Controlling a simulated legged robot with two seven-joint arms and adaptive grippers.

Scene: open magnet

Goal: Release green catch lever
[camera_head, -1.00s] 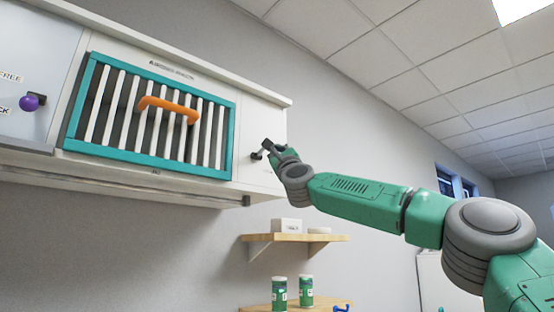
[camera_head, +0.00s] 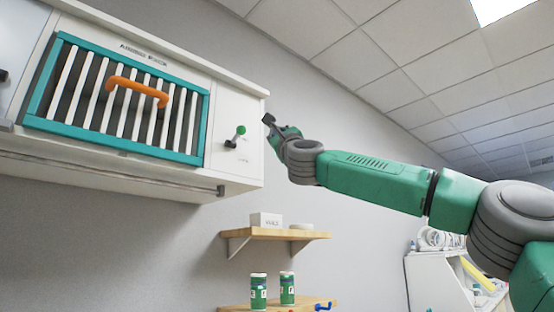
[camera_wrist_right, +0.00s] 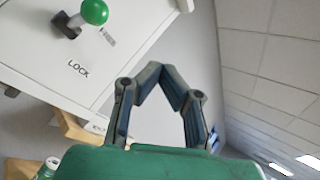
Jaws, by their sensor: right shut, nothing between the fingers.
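In the right wrist view the lever's green ball (camera_wrist_right: 94,11) is at the upper left, above the word LOCK. My right gripper (camera_head: 268,119) is to the right of the lever, apart from it, beside the cabinet's right edge. In the right wrist view its fingertips (camera_wrist_right: 167,75) come together with nothing between them. My left gripper is not in view.
A teal-framed grille (camera_head: 37,97) with white bars and an orange handle (camera_head: 138,88) fills the white cabinet front. A metal rail (camera_head: 100,171) runs beneath. A wooden shelf (camera_head: 240,233) stands below, holding a white box (camera_head: 266,219). Green cans (camera_head: 287,288) are lower down.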

